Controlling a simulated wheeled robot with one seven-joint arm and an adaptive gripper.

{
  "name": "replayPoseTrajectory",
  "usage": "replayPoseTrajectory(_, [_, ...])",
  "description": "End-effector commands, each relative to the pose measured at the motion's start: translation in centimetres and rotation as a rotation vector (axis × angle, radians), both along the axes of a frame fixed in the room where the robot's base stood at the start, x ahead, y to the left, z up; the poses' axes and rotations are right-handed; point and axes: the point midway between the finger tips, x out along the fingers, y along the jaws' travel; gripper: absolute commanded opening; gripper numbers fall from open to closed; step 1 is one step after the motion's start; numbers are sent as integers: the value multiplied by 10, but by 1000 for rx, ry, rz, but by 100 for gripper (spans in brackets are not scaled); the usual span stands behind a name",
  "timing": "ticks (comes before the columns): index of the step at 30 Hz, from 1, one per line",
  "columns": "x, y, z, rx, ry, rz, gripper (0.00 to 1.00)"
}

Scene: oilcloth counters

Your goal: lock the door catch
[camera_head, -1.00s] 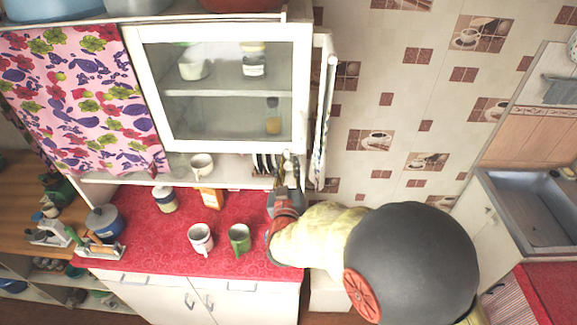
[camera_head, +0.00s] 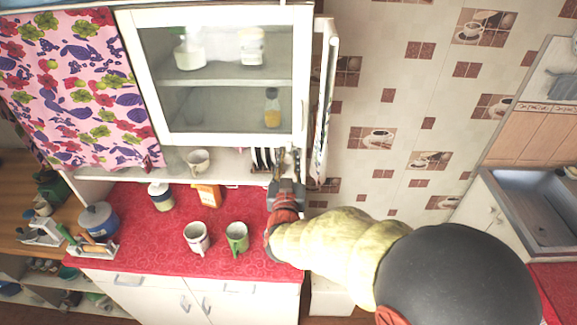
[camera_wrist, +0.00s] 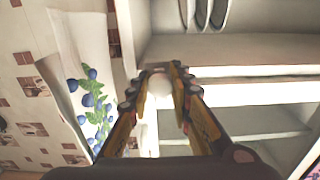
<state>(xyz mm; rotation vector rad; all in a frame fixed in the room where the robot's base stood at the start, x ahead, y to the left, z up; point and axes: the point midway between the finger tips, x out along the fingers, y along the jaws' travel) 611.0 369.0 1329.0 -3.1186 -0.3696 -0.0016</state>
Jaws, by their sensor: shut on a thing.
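The white cabinet door (camera_head: 222,139) with its glass pane looks shut at the top of the head view. My gripper (camera_head: 287,160) is just below the door's lower right corner, in front of the open shelf. In the wrist view my gripper (camera_wrist: 160,84) has its fingertips closed on the two sides of a small white rounded piece (camera_wrist: 160,86), which may be the door catch. The fingers and the wrist hide the catch in the head view, so I cannot tell its position.
Plates (camera_head: 262,158) stand upright on the shelf behind my gripper, beside a cup (camera_head: 198,161). A towel (camera_wrist: 88,95) hangs close beside the gripper.

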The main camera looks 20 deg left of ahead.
Motion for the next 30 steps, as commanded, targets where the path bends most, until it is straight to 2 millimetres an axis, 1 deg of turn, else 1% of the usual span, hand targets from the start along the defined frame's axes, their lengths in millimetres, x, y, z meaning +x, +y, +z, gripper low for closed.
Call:
replayPoseTrajectory(1, [0,0,-2,8,4,1,0])
replayPoseTrajectory(11, [0,0,-1,14,6,1,0])
replayPoseTrajectory(12, [0,0,-1,13,6,1,23])
replayPoseTrajectory(20, [0,0,0,13,5,0,38])
replayPoseTrajectory(30, [-2,0,0,13,5,1,39])
